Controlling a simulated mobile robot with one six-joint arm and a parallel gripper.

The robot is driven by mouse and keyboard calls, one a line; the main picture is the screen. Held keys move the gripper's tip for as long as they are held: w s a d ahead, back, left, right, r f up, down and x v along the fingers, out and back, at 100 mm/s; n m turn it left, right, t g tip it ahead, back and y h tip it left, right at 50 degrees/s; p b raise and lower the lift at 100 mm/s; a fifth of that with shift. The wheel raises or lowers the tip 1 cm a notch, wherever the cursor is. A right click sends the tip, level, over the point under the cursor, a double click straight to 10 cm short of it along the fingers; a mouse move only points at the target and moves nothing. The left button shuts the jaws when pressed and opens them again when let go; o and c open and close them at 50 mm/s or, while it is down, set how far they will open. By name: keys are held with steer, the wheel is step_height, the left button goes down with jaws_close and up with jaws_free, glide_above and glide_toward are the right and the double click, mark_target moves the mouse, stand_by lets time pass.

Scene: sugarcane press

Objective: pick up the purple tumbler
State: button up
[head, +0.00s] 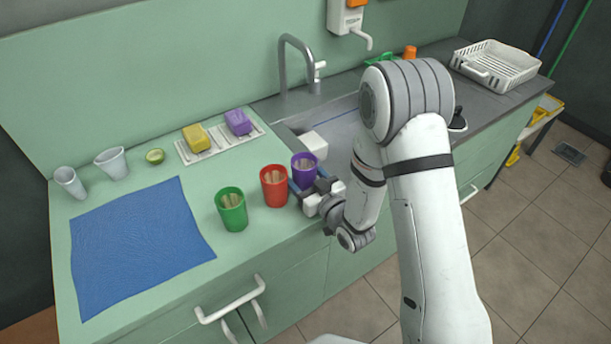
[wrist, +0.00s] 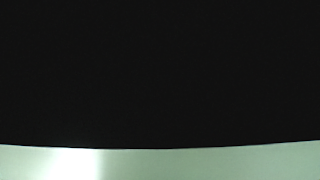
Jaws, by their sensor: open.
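The purple tumbler (head: 304,166) stands on the pale green counter near the sink, in the head view. Its upper part shows; its lower part is hidden behind my gripper. My gripper (head: 307,187) is open and low at the counter's front edge, right up against the tumbler in the picture. I cannot tell whether the fingers touch it or lie around it. The wrist view is almost all black, with a pale green strip along the bottom, and the tumbler cannot be made out there.
A red tumbler (head: 274,186) stands close left of the purple one, with a green tumbler (head: 231,209) farther left. A blue mat (head: 140,245), two pale cups (head: 112,163) and a tray with sponges (head: 219,142) lie beyond. The sink (head: 340,122) is behind my arm.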

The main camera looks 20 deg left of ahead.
steer(key=shift+c, duration=0.2)
steer(key=c, duration=0.7)
steer(key=shift+b, duration=0.35)
